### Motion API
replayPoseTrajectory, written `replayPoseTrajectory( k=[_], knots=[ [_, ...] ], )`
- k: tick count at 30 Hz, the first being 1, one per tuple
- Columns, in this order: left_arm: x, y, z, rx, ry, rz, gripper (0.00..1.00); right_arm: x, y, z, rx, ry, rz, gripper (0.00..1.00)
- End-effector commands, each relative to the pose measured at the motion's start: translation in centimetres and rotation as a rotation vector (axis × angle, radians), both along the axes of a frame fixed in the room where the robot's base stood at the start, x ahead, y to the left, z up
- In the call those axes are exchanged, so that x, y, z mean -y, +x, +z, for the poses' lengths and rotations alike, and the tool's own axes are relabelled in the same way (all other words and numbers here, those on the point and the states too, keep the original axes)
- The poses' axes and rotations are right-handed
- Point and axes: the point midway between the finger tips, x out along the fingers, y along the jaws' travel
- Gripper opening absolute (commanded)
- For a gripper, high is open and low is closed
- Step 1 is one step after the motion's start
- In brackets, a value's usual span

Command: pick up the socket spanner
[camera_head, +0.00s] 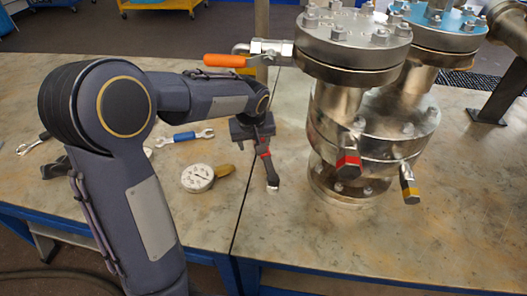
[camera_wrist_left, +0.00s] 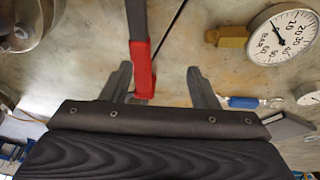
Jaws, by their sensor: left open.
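The socket spanner (camera_head: 268,170) has a dark shaft, a red band and a bright metal end. It lies on the bench just left of the large flanged vessel. My left gripper (camera_head: 252,133) is over its far end, which is partly hidden there. In the left wrist view, the socket spanner (camera_wrist_left: 142,62) runs down from the top edge, its red part between the fingers. My left gripper (camera_wrist_left: 160,70) is open, and the spanner is nearer its left finger, with a gap to the right finger. I cannot tell whether they touch. My right gripper is not in view.
Flanged vessels (camera_head: 352,50) stand close on the right, with an orange-handled valve (camera_head: 225,61) reaching left. A pressure gauge (camera_head: 198,178) and a blue-handled spanner (camera_head: 185,137) lie left of the socket spanner. A bench seam runs beside it. The front right bench is clear.

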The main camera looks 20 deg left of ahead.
Motion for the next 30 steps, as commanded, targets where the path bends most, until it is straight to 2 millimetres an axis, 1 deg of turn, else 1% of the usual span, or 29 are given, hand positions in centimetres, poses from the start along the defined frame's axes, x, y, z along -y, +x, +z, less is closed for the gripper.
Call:
replayPoseTrajectory(
  k=[3,9,21,23,27,30],
  knots=[
    [0.2,1.9,-0.9,0.002,0.043,0.021,0.55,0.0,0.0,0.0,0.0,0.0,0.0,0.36],
    [0.4,4.3,-2.1,0.012,0.099,0.051,0.55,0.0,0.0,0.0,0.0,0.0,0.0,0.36],
    [-0.1,5.7,-5.5,0.016,0.107,0.057,0.55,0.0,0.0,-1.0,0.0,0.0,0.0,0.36],
    [-0.1,5.9,-6.3,0.015,0.108,0.058,0.55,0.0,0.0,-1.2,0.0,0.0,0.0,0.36],
    [-0.1,6.6,-8.5,0.014,0.108,0.057,0.55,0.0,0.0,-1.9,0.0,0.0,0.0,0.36],
    [-0.5,7.0,-9.4,0.014,0.107,0.058,0.55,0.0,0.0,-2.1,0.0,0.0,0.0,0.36]
  ],
)
